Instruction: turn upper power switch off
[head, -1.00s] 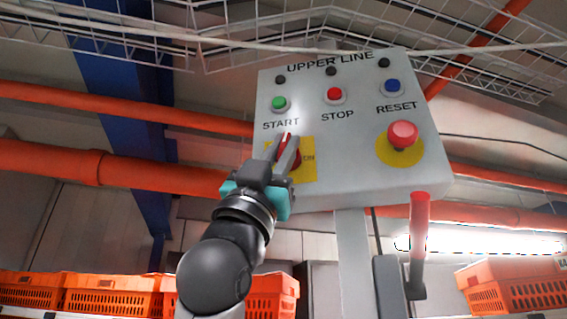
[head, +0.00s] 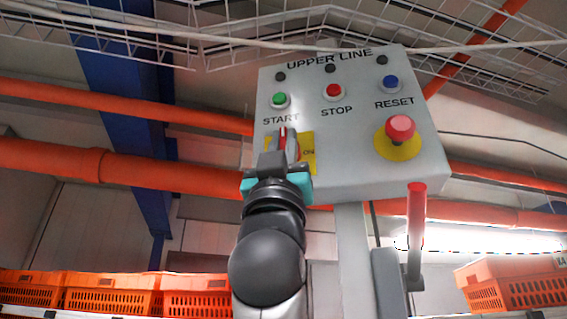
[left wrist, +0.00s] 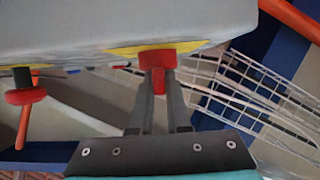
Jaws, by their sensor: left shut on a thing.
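The grey control panel (head: 350,165) is marked UPPER LINE. Its red rotary power switch (head: 292,145) sits on a yellow plate (head: 308,165) at the lower left, with the word ON to its right. My left gripper (head: 281,145) is in front of the switch, shut on its red handle and hiding much of it. In the left wrist view the red switch (left wrist: 157,60) stands out from the panel, with its handle between my two fingers (left wrist: 158,88). The handle looks roughly upright in the head view. My right gripper is not in view.
Green (head: 280,100), red (head: 334,92) and blue (head: 391,83) buttons are above. A red mushroom button (head: 400,128) is at right. A red-handled lever (head: 417,210) stands below the panel. Orange totes (head: 100,290) line the lower left; wire mesh (head: 200,25) hangs overhead.

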